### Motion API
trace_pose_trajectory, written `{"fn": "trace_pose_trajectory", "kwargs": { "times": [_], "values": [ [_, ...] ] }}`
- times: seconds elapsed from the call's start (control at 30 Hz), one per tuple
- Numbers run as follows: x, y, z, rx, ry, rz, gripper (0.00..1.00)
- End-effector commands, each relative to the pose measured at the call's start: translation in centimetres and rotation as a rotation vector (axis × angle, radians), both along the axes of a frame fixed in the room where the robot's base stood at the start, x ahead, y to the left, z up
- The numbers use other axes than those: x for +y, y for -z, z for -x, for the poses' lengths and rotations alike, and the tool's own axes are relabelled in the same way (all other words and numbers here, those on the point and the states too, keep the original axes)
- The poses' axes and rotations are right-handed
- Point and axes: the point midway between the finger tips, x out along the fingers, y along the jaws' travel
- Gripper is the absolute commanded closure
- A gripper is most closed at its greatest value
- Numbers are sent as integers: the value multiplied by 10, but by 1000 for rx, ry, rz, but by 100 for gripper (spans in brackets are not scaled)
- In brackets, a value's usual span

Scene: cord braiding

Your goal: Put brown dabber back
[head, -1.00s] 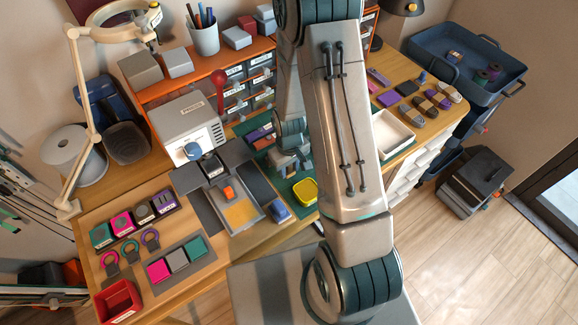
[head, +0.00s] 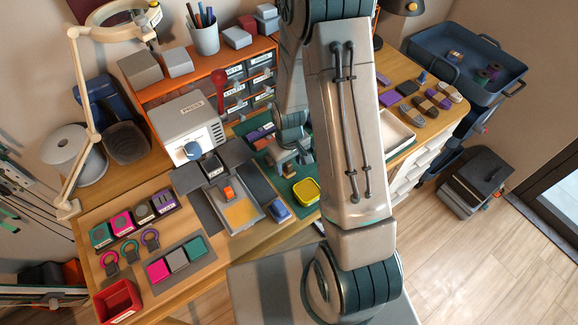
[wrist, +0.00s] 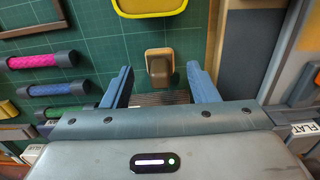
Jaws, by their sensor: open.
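A small tan-brown block with a rounded top, which looks like the brown dabber (wrist: 158,64), stands on the green cutting mat (wrist: 112,35) in the wrist view. My gripper (wrist: 160,72) is open, with one blue finger to the left and one to the right of the block. Neither finger visibly touches it. In the head view my gripper (head: 291,163) is over the mat behind the yellow tray (head: 306,191), and my arm hides part of that area. The tray also shows at the top of the wrist view (wrist: 148,13).
Pink, blue and green rolls (wrist: 48,60) lie left of my gripper in the wrist view. The grey press (head: 187,124) and a blue block (head: 279,211) are nearby. Labelled coloured blocks (head: 122,221) and a red bin (head: 118,301) are at the table's left.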

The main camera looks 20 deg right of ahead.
Motion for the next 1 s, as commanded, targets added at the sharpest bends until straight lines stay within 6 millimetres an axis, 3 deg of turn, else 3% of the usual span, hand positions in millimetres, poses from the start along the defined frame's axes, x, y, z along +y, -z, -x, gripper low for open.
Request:
{"fn": "trace_pose_trajectory", "kwargs": {
  "times": [0.4,0.77,0.87,1.0],
  "values": [
    [0,-70,-1,-4,0,1,46],
    [0,-103,1,-10,7,1,46],
    [-1,-123,8,-31,28,5,46],
    [-1,-164,26,-81,83,7,46]
  ]
}}
